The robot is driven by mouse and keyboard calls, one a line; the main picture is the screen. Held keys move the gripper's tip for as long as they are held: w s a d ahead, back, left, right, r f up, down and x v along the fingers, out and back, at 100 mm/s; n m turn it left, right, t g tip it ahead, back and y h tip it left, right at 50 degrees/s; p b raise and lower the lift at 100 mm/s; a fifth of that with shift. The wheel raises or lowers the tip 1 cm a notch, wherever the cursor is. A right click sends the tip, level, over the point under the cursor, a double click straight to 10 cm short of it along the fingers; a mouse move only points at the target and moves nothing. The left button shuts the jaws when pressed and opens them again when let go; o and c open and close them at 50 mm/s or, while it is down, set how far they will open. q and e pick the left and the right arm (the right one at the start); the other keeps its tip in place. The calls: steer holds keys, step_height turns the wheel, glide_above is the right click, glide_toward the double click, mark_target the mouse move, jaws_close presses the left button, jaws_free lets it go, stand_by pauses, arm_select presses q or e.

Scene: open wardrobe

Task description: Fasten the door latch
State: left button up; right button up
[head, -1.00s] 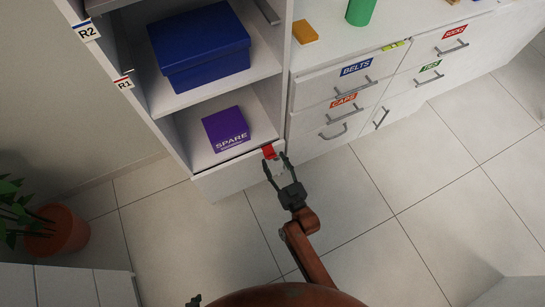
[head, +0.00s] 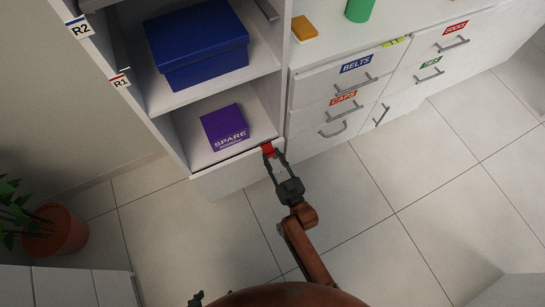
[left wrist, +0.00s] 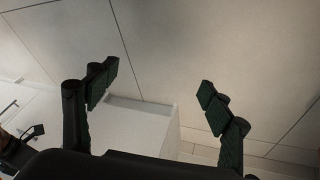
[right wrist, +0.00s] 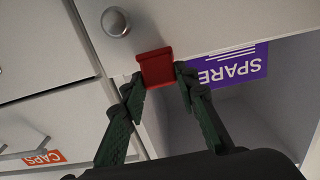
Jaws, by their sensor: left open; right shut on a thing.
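A small red latch (head: 267,148) is at the lower front edge of the open wardrobe bay, beside the drawer unit. In the right wrist view the red latch (right wrist: 156,66) is a flat block between my fingertips. My right gripper (head: 275,156) is shut on it, one finger on each side. My left gripper (head: 195,300) is only just in view at the bottom of the head view. In the left wrist view my left gripper (left wrist: 158,92) has its fingers wide apart with nothing between them. I cannot make out a separate door panel.
A purple SPARE box (head: 224,127) sits on the lowest shelf, with a blue box (head: 197,45) on the shelf above. Labelled drawers with bar handles, such as CAPS (head: 343,98), are to the right. A round metal knob (right wrist: 115,22) is near the latch.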

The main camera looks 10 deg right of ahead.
steer(key=shift+c, duration=0.5)
arm_select(q)
steer(key=shift+f, duration=0.1)
arm_select(e)
steer(key=shift+f, duration=0.1)
arm_select(q)
step_height(320, 180, down, 10)
steer(key=a+t+b, duration=0.1)
steer(key=t+b, duration=0.3)
steer(key=b, duration=0.3)
steer(key=shift+r+m+t+b, duration=0.25)
steer(key=shift+m+t+b, duration=0.1)
steer(key=shift+m+t, duration=0.05)
arm_select(e)
steer(key=shift+w+a+f+t+y, duration=0.1)
steer(key=shift+f+t+y, duration=0.35)
steer(key=shift+t, duration=0.6)
steer(key=shift+w+a+f+t+y, duration=0.1)
steer(key=shift+w+f+t+y, duration=0.1)
steer(key=shift+f+t, duration=0.65)
steer(key=shift+w+f+t+y, duration=0.1)
steer(key=shift+f+t+y, duration=0.3)
steer(key=shift+t, duration=0.8)
steer(key=shift+f, duration=0.15)
steer(key=o, duration=1.1)
arm_select(q)
steer(key=shift+w+h, duration=0.1)
steer(key=shift+h, duration=0.2)
arm_select(e)
steer(key=shift+o, duration=0.2)
